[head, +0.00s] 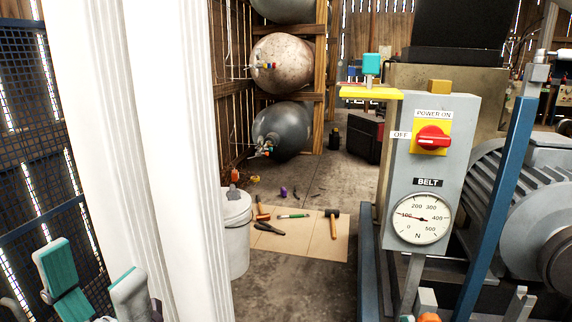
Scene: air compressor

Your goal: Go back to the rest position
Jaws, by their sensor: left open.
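My left gripper (92,285) shows at the lower left, with its two teal-padded fingers spread apart. Nothing is seen between the fingers, and it touches nothing that I can make out. The picture's bottom edge cuts off part of it. The grey control box (398,220) of the compressor stands at the right. It carries a red rotary switch (433,138) on a yellow plate, with its handle lying about level, and a round belt gauge (421,218) with its needle near 100. The left gripper is far from this box.
A white bucket (237,235) stands near a mat (325,246) with several tools. Tanks (283,131) lie on a wooden rack behind. A blue post (506,180) and a motor (550,215) fill the right. A mesh fence (25,130) is at the left. Concrete floor (290,285) is clear in front.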

